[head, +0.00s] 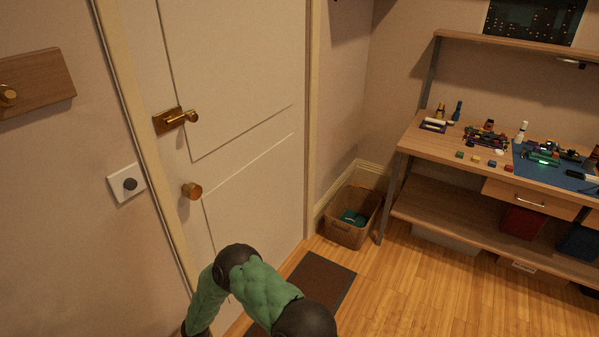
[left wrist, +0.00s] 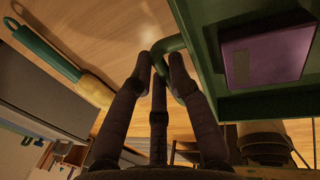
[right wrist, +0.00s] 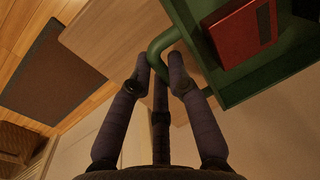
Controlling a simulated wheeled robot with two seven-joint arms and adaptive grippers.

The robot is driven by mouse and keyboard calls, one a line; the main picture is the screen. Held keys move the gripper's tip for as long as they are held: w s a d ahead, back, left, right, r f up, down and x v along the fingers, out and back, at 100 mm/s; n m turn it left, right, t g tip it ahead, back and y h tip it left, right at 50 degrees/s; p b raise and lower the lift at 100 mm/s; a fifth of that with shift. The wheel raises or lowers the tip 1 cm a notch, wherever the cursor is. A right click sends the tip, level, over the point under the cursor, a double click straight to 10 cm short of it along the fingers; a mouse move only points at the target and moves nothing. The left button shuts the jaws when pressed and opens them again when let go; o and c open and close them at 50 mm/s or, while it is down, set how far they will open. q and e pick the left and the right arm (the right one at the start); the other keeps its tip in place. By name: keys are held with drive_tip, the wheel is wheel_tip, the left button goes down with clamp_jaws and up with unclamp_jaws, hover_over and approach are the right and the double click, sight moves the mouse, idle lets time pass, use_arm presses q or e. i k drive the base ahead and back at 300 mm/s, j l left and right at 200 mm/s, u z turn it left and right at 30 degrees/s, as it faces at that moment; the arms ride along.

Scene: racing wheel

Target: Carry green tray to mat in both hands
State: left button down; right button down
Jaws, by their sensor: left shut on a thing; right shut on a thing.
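The green tray shows in both wrist views. In the left wrist view the tray (left wrist: 208,62) holds a purple box (left wrist: 268,55); in the right wrist view the tray (right wrist: 222,88) holds a red box (right wrist: 240,32). My left gripper (left wrist: 162,68) is shut on a green handle at one end. My right gripper (right wrist: 160,66) is shut on another green handle. A dark brown mat (head: 325,280) lies on the floor by the door, and a blue mat (head: 530,168) lies on the workbench. The tray and both grippers are outside the head view.
The workbench (head: 418,146) carries several small coloured items. A wicker basket (head: 348,232) stands by the wall. A closed door (head: 235,90) is on the left. In the left wrist view a green-handled tool (left wrist: 45,50) lies on a wooden surface. Wooden floor (head: 420,300) is clear right of the brown mat.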

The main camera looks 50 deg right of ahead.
sight(552, 178)
drive_tip(key=z, duration=2.3)
drive_tip(key=i+l+z, duration=0.15)
drive_tip(key=z, duration=0.3)
drive_tip(key=i+z, duration=0.2)
drive_tip(key=z, duration=0.2)
drive_tip(key=i+l, duration=0.15)
drive_tip(key=i, duration=0.45)
drive_tip(key=i+l, duration=0.15)
drive_tip(key=i, duration=0.45)
drive_tip(key=i+l, duration=0.15)
drive_tip(key=i, duration=0.4)
drive_tip(key=i+l, duration=0.1)
drive_tip(key=i, duration=0.5)
